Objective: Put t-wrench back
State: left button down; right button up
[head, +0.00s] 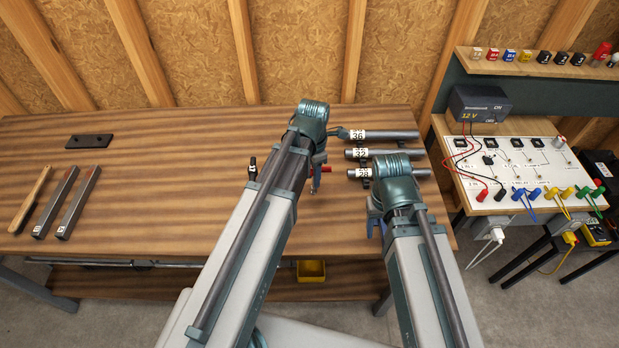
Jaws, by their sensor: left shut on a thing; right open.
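My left gripper (317,184) hangs over the middle of the table, to the left of the labelled tubes. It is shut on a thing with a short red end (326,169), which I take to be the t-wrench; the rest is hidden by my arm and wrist. A small black upright piece (252,169) shows just left of my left forearm; I cannot tell whether it belongs to the t-wrench. My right gripper (376,226) is open near the table's front right, mostly hidden behind its own wrist.
Three grey tubes, 36 (392,135), 32 (395,153) and 28 (415,173), lie at the table's right. The wooden table (180,160) is clear between. An electrical board (520,150) stands right.

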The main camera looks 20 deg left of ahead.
pick_arm(q)
jog(key=shift+w+a, duration=0.4)
jog(key=shift+w, duration=0.1)
jog(key=shift+w+a+f, duration=0.1)
jog(key=shift+w+a, duration=0.05)
jog(key=shift+w, duration=0.15)
jog(key=f+b, duration=0.3)
jog(key=shift+w+a+f+b, duration=0.2)
jog(key=shift+w+f+b, duration=0.05)
jog(key=shift+f+b, duration=0.05)
pick_arm(e)
notch_tip(320, 180, down, 4)
jog(key=shift+r, duration=0.15)
pick_arm(q)
jog(key=shift+f, duration=0.15)
pick_arm(e)
jog(key=shift+f, duration=0.2)
pick_arm(q)
jog(key=c, duration=0.5)
grip_release()
jog(key=shift+c, duration=0.2)
jog(key=shift+r, duration=0.2)
pick_arm(e)
jog(key=shift+r, duration=0.2)
